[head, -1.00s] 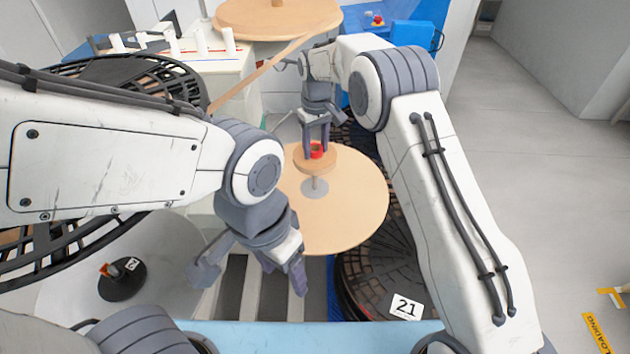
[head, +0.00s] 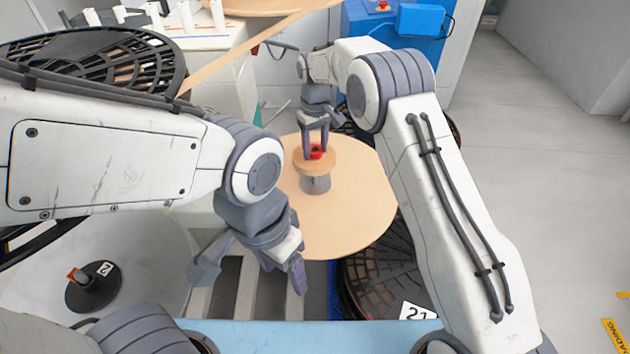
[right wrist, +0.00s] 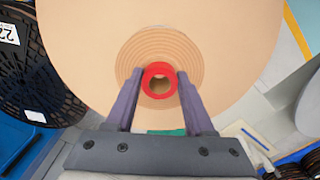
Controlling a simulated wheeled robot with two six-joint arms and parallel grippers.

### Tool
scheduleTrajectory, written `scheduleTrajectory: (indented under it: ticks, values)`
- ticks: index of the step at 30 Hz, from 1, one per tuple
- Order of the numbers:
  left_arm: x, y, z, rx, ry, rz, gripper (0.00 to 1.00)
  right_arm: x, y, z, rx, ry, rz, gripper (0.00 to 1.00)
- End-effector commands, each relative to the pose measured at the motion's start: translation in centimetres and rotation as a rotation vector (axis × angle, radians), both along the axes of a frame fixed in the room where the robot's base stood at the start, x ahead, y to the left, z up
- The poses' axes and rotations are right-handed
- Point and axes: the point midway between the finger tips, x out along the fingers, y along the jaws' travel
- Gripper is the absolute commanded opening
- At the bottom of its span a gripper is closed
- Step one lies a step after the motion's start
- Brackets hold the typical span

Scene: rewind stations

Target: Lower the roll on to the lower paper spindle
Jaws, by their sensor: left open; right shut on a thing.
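My right gripper (head: 316,148) is shut on the red core of a small tan roll (head: 316,166), above a large tan disc (head: 350,215). A grey spindle (head: 315,185) stands under the roll on the disc. I cannot tell whether its tip is inside the core. In the right wrist view the red core (right wrist: 160,68) sits between the two fingers (right wrist: 158,85), with tan rings around it and the disc behind. My left gripper (head: 245,275) is open and empty, in front of the disc to the left.
A tan strip (head: 240,52) runs up to the right at the back. Black slatted discs lie at left (head: 90,62) and under the tan disc (head: 385,272). A blue machine (head: 400,45) is at the back. The grey floor (head: 540,170) at right is open.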

Motion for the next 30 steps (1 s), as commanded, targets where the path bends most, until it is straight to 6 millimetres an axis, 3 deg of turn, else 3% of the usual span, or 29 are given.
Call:
scheduleTrajectory:
  ticks: [6,18,29,30]
  values:
    - [0.0,0.0,0.5,0.0,0.0,0.0,0.66,-0.1,0.0,-3.9,-0.001,0.003,0.0,0.0]
    - [0.0,0.0,0.9,0.0,0.0,0.0,0.66,0.0,0.0,-8.2,-0.001,0.002,0.0,0.0]
    - [0.0,0.0,0.7,0.0,0.0,0.0,0.66,0.0,0.0,-8.9,0.0,0.0,0.0,0.0]
    - [0.0,0.0,0.7,0.0,0.0,0.0,0.66,0.0,0.0,-8.9,0.0,0.0,0.0,0.61]
